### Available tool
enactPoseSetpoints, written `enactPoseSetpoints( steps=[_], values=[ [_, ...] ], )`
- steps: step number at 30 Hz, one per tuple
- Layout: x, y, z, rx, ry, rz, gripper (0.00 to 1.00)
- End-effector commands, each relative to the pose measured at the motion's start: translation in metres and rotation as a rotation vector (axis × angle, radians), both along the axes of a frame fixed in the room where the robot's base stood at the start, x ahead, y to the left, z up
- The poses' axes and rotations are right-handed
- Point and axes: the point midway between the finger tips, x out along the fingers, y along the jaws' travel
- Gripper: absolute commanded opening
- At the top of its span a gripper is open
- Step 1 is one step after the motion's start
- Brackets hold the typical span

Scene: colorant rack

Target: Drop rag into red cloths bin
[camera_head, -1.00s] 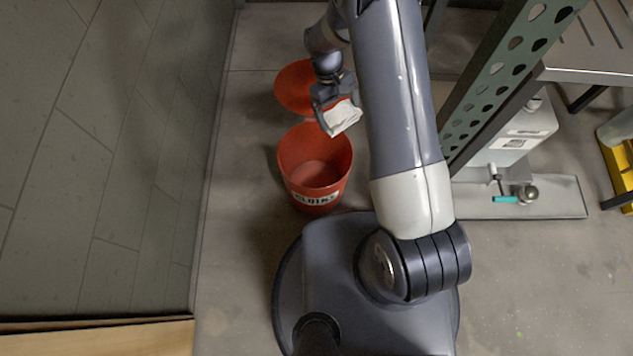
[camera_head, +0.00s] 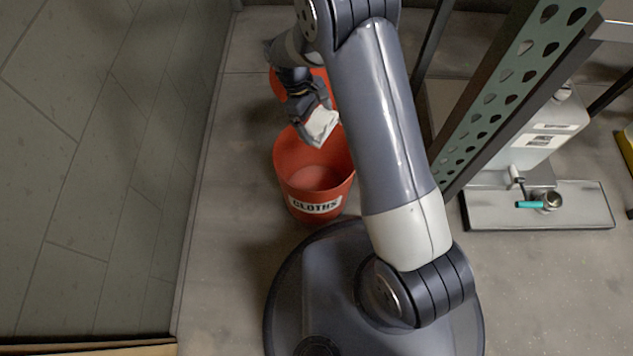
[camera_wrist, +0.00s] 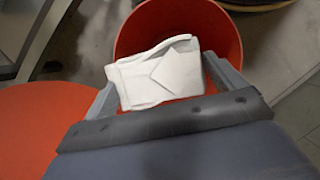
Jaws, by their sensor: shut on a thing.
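The white folded rag (camera_head: 320,127) is held in my gripper (camera_head: 312,118), which is shut on it. In the head view the rag is above the far rim of the red bin (camera_head: 317,207), which has a "CLOTHS" label on its front. The bin stands upright and open, and what I see of its inside looks empty. In the wrist view the rag (camera_wrist: 160,72) is between the two fingers of my gripper (camera_wrist: 165,80), in front of the bin's opening (camera_wrist: 212,28). Part of the bin's far rim is hidden by my gripper and the rag.
A round red lid-like piece (camera_head: 283,84) lies behind the bin, partly hidden by my arm. A green perforated rack post (camera_head: 500,80) stands to the right, with a white container (camera_head: 545,130) and a grey tray (camera_head: 590,205) beyond it. A wall (camera_head: 90,150) is on the left.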

Motion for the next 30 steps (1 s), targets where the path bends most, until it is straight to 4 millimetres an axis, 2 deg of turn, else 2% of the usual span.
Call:
enactPoseSetpoints(
  steps=[1, 9, 20, 21, 24, 30],
  values=[
    [0.000, 0.000, -0.011, 0.000, 0.000, 0.000, 0.65],
    [0.000, 0.000, -0.041, 0.000, 0.000, -0.001, 0.65],
    [0.000, 0.000, -0.045, 0.000, 0.000, -0.001, 0.65],
    [0.000, 0.000, -0.045, 0.000, 0.000, -0.001, 0.91],
    [0.000, 0.000, -0.045, 0.000, 0.000, -0.001, 0.99],
    [0.000, 0.000, -0.045, 0.000, 0.000, -0.001, 1.00]
  ],
)
